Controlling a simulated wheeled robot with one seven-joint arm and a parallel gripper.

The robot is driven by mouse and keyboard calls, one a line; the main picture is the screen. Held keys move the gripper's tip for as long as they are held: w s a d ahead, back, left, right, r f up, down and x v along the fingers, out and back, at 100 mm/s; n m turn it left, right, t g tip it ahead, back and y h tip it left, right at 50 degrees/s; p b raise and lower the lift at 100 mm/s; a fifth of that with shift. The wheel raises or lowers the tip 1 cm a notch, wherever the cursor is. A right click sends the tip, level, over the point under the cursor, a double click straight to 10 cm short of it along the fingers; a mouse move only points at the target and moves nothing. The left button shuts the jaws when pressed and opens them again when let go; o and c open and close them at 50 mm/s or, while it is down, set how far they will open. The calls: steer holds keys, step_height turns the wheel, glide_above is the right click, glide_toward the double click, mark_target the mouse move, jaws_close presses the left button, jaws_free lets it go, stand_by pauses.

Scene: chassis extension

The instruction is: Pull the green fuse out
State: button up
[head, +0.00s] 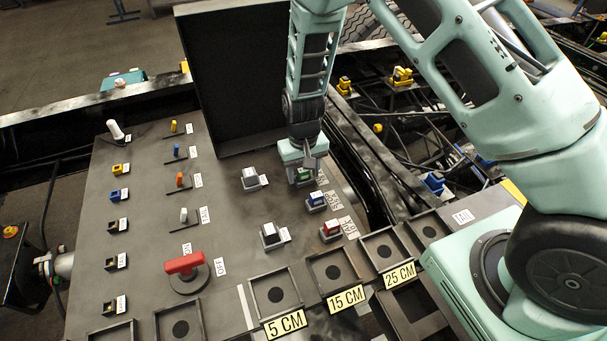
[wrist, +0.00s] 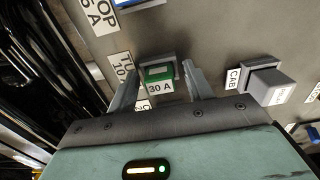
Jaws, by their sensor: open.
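The green fuse (wrist: 158,74) sits in its grey holder on the panel, with a "30 A" label on its near face. In the head view the green fuse (head: 303,174) shows just below my gripper, partly hidden by it. My gripper (head: 305,172) points down at the panel. In the wrist view my gripper (wrist: 160,82) is open, with one finger on each side of the fuse. I cannot tell whether either finger touches it.
A blue fuse (head: 316,199) and a red fuse (head: 331,228) stand in the same row. A black upright panel (head: 235,75) stands behind. A red rotary switch (head: 184,265) lies front left.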

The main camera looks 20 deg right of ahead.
steer(key=c, duration=0.7)
steer(key=o, duration=1.2)
step_height(320, 180, up, 17)
steer(key=shift+r+b, duration=0.2)
steer(key=shift+b, duration=0.9)
